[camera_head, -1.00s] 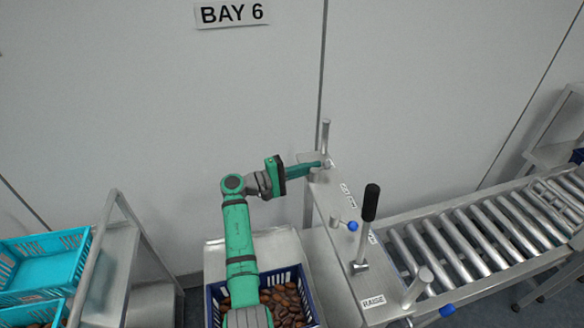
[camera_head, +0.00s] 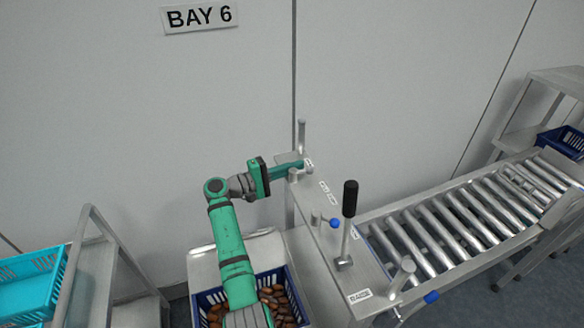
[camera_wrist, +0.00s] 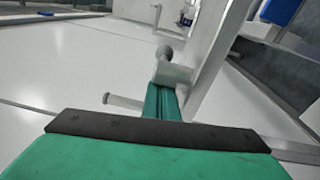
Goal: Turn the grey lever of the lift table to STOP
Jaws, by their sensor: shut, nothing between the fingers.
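The lift table's metal control panel (camera_head: 313,222) runs along the left end of the roller conveyor. My gripper (camera_head: 302,164) is shut and empty, at the panel's far end, close to a small grey post-like part (camera_head: 293,174). In the wrist view my green fingers (camera_wrist: 164,92) point at a grey hub with a round knob (camera_wrist: 165,52), which I take for the grey lever. The fingertips are at or just short of it; contact is unclear. A small label (camera_head: 309,163) sits beside the fingertips, too small to read, so the lever's setting is unclear.
A tall black-handled lever (camera_head: 350,199) and a blue-knobbed lever (camera_head: 334,223) stand nearer on the panel, with a RAISE label (camera_head: 358,296). A blue crate of dates (camera_head: 293,285) lies below my arm. The wall is behind; rollers (camera_head: 440,235) are right.

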